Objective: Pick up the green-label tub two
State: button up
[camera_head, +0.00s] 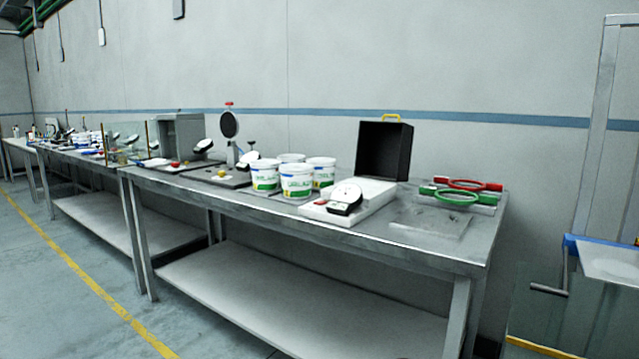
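Several white tubs with green labels stand close together on the near metal bench. One tub (297,181) is at the front with its label facing me. A second tub (265,175) stands just left of it, and another (321,171) stands behind to the right. A further white tub (291,158) shows only its upper part behind them. I cannot tell which one is tub two. My gripper is not in view.
The bench (300,223) has a lower shelf. Floor in front is clear.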

aim_at(297, 178)
jog(key=i, duration=1.05)
jog(key=u, duration=0.3)
